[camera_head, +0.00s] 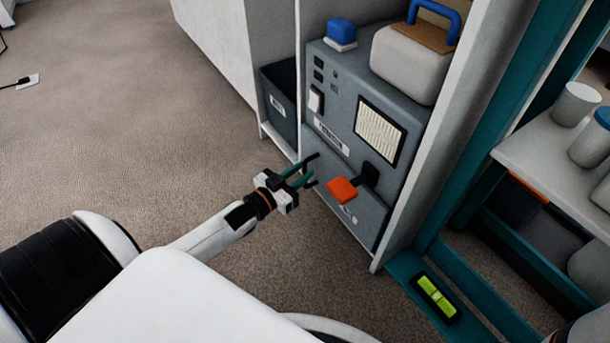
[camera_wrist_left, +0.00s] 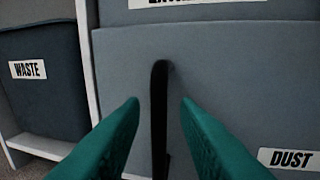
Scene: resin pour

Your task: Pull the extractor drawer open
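The grey extractor (camera_head: 327,112) stands in a white cabinet, with a drawer front (camera_head: 372,222) at its bottom. The drawer front also fills much of the left wrist view (camera_wrist_left: 230,85), with a DUST label (camera_wrist_left: 291,158) at lower right. A black bar handle (camera_wrist_left: 160,105) stands out from the drawer, left of that label. My left gripper (camera_head: 311,172) is open at the drawer's left part. In the left wrist view its teal fingers (camera_wrist_left: 160,108) stand on either side of the bar, with gaps showing. The drawer looks shut. My right gripper is not in view.
An orange paddle (camera_head: 342,190) on a black stem juts out right of my left gripper. A dark WASTE bin (camera_head: 281,103) stands left of the extractor. A teal frame with shelves is at right, with a green level (camera_head: 436,297) on it.

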